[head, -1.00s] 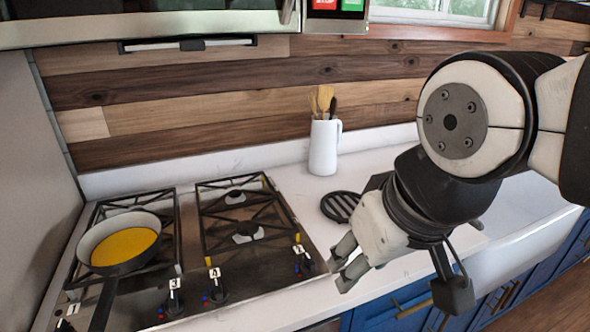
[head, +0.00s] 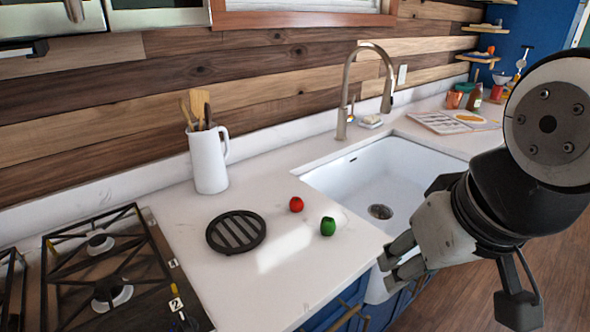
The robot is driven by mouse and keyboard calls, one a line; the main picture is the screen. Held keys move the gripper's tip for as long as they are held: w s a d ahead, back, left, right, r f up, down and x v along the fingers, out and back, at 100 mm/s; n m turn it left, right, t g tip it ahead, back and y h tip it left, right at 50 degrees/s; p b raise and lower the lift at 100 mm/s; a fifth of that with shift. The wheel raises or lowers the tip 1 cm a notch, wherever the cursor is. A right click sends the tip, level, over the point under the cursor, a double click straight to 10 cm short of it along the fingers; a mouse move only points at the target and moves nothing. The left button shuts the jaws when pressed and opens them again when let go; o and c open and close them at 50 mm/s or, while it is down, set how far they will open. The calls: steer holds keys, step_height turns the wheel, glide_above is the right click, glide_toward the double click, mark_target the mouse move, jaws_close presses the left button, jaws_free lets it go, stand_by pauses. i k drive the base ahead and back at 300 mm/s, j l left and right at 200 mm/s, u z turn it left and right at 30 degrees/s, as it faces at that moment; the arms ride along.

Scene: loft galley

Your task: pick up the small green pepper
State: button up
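A small green pepper (head: 328,226) sits on the white counter, left of the sink and close to its rim. A small red pepper-like item (head: 296,204) lies just behind it and to the left. My gripper (head: 384,274) is in front of the counter's front edge, to the right of and nearer than the green pepper, and apart from it. Its two fingers point left and show a gap between them, with nothing seen in it.
A round black trivet (head: 236,232) lies left of the peppers. A white jug (head: 208,160) with wooden utensils stands behind it. The stove (head: 100,270) is at left. The white sink (head: 385,165) has a tall faucet (head: 372,85). A tray (head: 450,122) lies beyond the sink.

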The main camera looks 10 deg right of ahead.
mark_target(327, 227)
steer(key=u, duration=1.85)
steer(key=z, duration=1.85)
steer(key=i+l+u, duration=0.25)
steer(key=i+l, duration=0.2)
